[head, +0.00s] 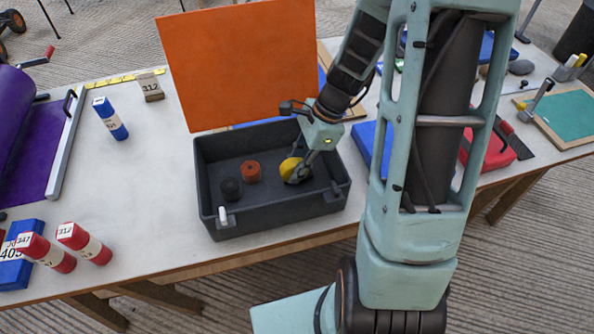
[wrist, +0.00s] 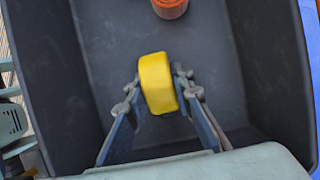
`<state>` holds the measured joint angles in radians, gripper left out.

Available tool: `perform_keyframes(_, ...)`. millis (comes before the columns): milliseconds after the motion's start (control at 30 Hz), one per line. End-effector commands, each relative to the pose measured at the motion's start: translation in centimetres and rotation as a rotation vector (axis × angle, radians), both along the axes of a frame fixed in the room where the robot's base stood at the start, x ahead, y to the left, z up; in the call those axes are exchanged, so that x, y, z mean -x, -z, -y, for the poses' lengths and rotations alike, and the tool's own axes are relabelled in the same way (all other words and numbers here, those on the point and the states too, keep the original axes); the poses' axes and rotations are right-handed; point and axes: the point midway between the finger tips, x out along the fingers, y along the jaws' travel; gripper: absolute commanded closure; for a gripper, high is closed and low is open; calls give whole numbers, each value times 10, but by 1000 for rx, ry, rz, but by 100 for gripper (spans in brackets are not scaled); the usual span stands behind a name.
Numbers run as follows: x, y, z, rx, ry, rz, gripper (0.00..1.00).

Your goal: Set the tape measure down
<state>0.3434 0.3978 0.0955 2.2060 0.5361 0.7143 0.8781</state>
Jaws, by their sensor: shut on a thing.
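The yellow tape measure (head: 291,168) is inside the dark grey bin (head: 270,226), toward its right side. It also shows in the wrist view (wrist: 158,82), between the fingers. My gripper (head: 298,176) reaches down into the bin and is shut on the tape measure. In the wrist view my gripper (wrist: 157,88) has one finger on each side of it. I cannot tell whether the tape measure touches the bin floor.
An orange-red roll (head: 250,171) and a black roll (head: 231,188) lie in the bin, left of the tape measure. An orange panel (head: 238,65) stands behind the bin. Red cylinders (head: 84,243) stand at the front left. The table left of the bin has clear room.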

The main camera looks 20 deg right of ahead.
Motion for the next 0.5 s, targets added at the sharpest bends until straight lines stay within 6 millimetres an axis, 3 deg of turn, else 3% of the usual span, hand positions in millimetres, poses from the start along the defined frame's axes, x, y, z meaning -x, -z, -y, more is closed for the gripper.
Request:
perform_keyframes(400, 0, 6, -1, 0, 0, 0, 100)
perform_keyframes(433, 0, 6, -1, 0, 0, 0, 77)
perform_keyframes(500, 0, 5, -1, 0, 0, 0, 69)
